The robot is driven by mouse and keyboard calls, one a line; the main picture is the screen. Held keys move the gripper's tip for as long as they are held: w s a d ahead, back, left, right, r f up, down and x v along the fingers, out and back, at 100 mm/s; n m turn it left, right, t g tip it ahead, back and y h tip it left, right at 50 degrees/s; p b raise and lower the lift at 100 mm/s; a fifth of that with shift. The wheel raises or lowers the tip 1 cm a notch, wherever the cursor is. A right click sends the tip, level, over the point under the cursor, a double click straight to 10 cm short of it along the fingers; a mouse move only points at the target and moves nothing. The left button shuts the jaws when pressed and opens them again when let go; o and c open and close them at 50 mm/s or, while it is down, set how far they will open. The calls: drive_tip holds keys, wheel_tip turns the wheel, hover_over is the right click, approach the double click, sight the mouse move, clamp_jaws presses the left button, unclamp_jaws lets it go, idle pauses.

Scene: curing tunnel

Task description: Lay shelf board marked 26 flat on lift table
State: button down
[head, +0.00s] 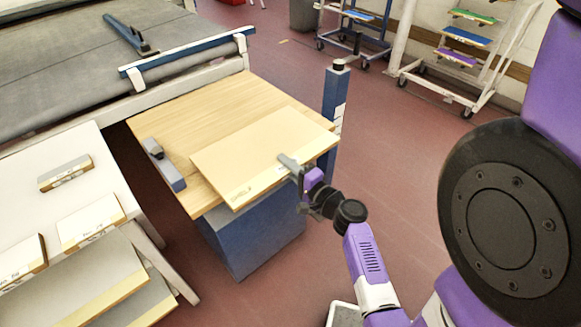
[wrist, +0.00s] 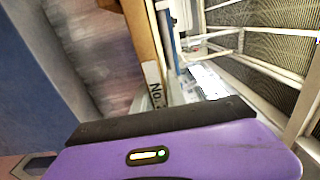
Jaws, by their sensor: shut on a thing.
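A pale cream shelf board (head: 250,150) with a wood-coloured edge is over the lift table (head: 165,110), which has a light wood top and a blue base. The board looks roughly level and covers the table's front right part, its front edge reaching past the top. I cannot tell whether it touches the top. My gripper (head: 292,170) is shut on the board's front edge near its right end. In the wrist view the board's edge (wrist: 142,40) shows a label starting "No."; the number is hidden.
A blue-grey block (head: 165,165) sits at the table top's left edge. A blue post (head: 334,105) stands by its right corner. A conveyor (head: 75,50) lies behind. A white table (head: 75,160) with several boards is at left. Wheeled racks (head: 460,60) stand at the back right.

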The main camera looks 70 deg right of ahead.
sight(267, 146)
drive_tip(key=shift+r+x, duration=0.2)
drive_tip(key=shift+x, duration=4.2)
drive_tip(key=shift+w+d+f, duration=0.1)
drive_tip(key=shift+w+f, duration=0.05)
drive_tip(key=shift+f, duration=0.1)
drive_tip(key=shift+f+b, duration=0.55)
drive_tip(key=shift+b, duration=0.15)
drive_tip(key=shift+f+b, duration=0.6)
drive_tip(key=shift+b, duration=0.15)
drive_tip(key=c, duration=1.3)
unclamp_jaws()
drive_tip(key=shift+f, duration=0.2)
drive_tip(key=b+v, duration=0.1)
drive_tip(key=v, duration=0.6)
drive_tip(key=shift+r, duration=0.1)
drive_tip(key=shift+s+a, duration=0.3)
drive_tip(key=shift+s, duration=0.15)
drive_tip(key=shift+d, duration=0.1)
